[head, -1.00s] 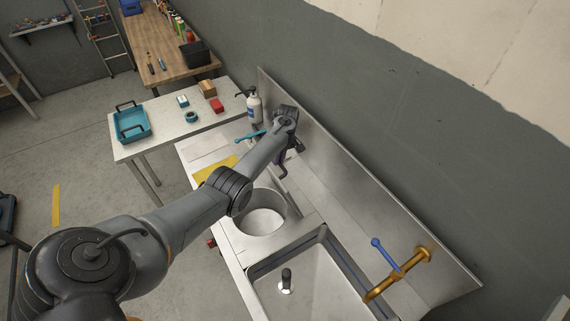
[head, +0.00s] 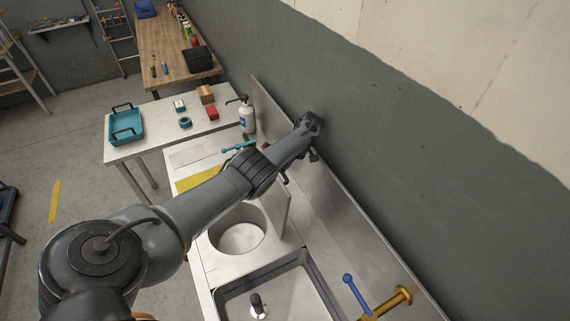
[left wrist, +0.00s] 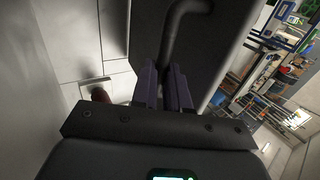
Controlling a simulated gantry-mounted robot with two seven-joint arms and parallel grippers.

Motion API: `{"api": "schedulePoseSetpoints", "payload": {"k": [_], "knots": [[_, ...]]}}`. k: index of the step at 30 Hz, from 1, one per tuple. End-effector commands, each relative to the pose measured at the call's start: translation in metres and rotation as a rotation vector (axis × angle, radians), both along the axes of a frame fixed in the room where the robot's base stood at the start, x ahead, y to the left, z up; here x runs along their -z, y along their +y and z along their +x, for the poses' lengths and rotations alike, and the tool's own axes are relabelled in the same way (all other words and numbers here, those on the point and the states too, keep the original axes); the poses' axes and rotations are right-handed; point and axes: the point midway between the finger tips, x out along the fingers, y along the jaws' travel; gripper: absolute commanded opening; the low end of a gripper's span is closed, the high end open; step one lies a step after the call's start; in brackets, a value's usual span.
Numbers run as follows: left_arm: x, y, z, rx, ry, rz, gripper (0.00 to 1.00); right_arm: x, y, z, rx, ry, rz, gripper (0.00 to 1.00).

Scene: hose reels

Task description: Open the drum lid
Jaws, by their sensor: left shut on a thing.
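The drum (head: 238,239) is a round metal opening in the steel counter in the head view, and its inside shows. A flat grey panel, which looks like the drum lid (head: 275,209), stands raised beside the opening's right side. My left gripper (head: 312,154) is above it, near the backsplash. In the left wrist view, its purple fingers (left wrist: 166,88) are shut on a dark curved handle (left wrist: 182,28) in front of the dark lid face (left wrist: 232,38). The arm hides part of the counter. My right gripper is not in view.
The sink (head: 275,296) lies in front of the drum, with a brass tap and blue lever (head: 356,293) at right. The steel backsplash (head: 345,225) runs along the wall. A blue tray (head: 126,124) is on the side table.

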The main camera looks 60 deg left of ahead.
Motion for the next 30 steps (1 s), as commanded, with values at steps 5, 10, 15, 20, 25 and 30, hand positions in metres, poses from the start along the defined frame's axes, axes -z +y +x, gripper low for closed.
{"api": "schedulePoseSetpoints", "payload": {"k": [5,10,15,20,25,30], "knots": [[0.0051,-0.0036,-0.0031,-0.002,0.013,-0.008,0.00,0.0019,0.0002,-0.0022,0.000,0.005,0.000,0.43],[0.0052,-0.0036,-0.0030,-0.002,0.012,-0.008,0.22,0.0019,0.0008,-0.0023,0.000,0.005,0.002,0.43],[0.0029,-0.0021,-0.0017,-0.001,0.007,-0.005,0.40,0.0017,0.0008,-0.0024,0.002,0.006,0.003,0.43],[0.0016,-0.0013,-0.0010,-0.001,0.004,-0.003,0.40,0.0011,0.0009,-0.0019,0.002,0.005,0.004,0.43],[0.0007,-0.0009,-0.0005,0.000,0.002,-0.002,0.40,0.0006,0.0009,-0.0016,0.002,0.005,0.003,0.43],[-0.0016,-0.0007,0.0021,-0.001,-0.015,-0.002,0.40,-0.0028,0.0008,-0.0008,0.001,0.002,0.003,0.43]]}}
